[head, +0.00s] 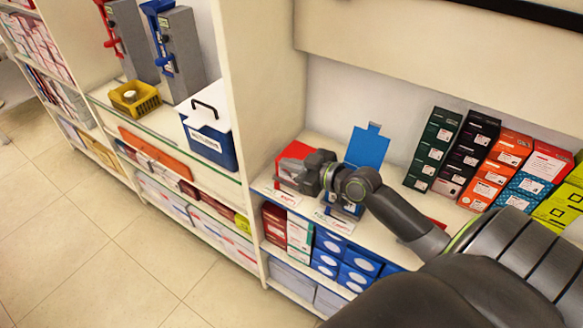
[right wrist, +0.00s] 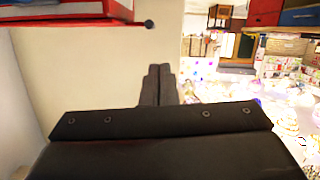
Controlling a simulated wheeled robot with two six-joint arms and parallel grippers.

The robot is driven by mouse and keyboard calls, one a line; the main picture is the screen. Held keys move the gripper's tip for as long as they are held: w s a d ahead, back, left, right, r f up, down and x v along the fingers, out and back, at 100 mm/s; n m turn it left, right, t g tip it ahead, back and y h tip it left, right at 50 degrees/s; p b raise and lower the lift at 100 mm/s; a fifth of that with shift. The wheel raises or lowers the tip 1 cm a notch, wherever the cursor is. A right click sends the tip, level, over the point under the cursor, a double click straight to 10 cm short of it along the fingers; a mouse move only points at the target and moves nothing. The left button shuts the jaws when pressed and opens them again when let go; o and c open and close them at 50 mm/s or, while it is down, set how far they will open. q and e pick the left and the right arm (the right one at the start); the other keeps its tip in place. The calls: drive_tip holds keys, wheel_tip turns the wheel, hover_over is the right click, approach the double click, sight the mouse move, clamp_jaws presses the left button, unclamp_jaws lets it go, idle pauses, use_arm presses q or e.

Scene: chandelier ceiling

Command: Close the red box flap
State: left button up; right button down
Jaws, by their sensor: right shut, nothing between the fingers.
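The red box (head: 297,150) sits on the middle shelf in the head view, just left of the blue box. Its red top shows behind my right gripper and no flap stands upright on it. My gripper covers part of the box, so I cannot tell whether the flap is fully closed. My right gripper (head: 284,183) is at the front of the red box, its fingers together and empty. Its shut fingers show in the right wrist view (right wrist: 159,84). Whether they touch the box is unclear. My left gripper is not in view.
A blue box with an upright blue flap (head: 368,146) stands right of the red box, partly behind my right arm. An upright cream divider (head: 262,80) is to the left. Several coloured cartons (head: 478,147) stand at the right. Cartons (head: 341,263) fill the shelf below.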

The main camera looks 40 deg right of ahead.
drive_tip(key=v, duration=1)
drive_tip(key=shift+r, duration=0.3)
drive_tip(key=shift+s+a, duration=0.1)
drive_tip(key=s+a+f+m+g+h, duration=0.3)
drive_tip(key=s+f+g+h, duration=0.15)
drive_tip(key=s+f, duration=0.4)
drive_tip(key=s+a+f+m+g+h, duration=0.25)
drive_tip(key=s+f+g, duration=0.35)
drive_tip(key=s, duration=0.5)
wheel_tip(320, 180, down, 24)
drive_tip(key=d+g, duration=0.1)
drive_tip(key=d, duration=0.1)
drive_tip(key=s+a+f+g, duration=0.1)
drive_tip(key=s+f, duration=1.4)
drive_tip(key=shift+a+f+y, duration=0.3)
drive_tip(key=shift+y, duration=0.1)
